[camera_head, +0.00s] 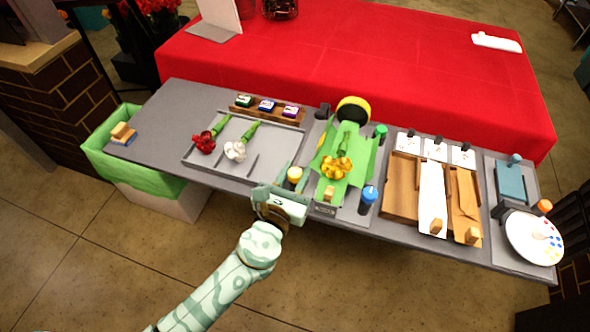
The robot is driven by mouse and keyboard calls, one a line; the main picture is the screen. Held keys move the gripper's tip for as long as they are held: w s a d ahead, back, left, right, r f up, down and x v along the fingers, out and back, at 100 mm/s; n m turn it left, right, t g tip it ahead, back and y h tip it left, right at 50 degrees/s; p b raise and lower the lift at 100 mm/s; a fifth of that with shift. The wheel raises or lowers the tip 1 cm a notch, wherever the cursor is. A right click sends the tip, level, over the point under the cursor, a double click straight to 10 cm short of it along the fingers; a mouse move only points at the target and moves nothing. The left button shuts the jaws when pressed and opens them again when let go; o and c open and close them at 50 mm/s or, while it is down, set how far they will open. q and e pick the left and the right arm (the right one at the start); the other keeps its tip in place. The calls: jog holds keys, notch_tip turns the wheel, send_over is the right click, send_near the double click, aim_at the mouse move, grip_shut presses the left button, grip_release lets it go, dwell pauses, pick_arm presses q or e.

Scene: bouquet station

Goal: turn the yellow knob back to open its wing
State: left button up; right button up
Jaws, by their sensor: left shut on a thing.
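The yellow knob (295,174) stands at the front left corner of the wrapping station, left of the green wrap sheet (360,167). My left gripper (292,183) reaches in from the front and is shut on the knob, whose yellow top shows above the fingers. A yellow flower bunch (336,167) with a green stem lies on the wrap. The sheet's sides are raised to the left and right of the bunch, and the exact angle of the yellow knob's wing is hard to tell. My right gripper is not in view.
A blue knob (369,194) and a green knob (381,131) stand on the station's right. A grey tray (272,143) with a red and a white flower lies left. Wooden trays (403,190) and a paint palette (534,238) are right. A green-lined bin (130,164) stands at the left end.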

pick_arm(q)
jog(key=shift+n+t+y, duration=0.4)
jog(key=shift+n+y, duration=0.5)
jog(key=shift+y, duration=0.4)
jog(key=o, duration=0.9)
jog(key=shift+o, duration=0.2)
jog(key=v, duration=1.6)
jog(key=shift+s+d, duration=0.2)
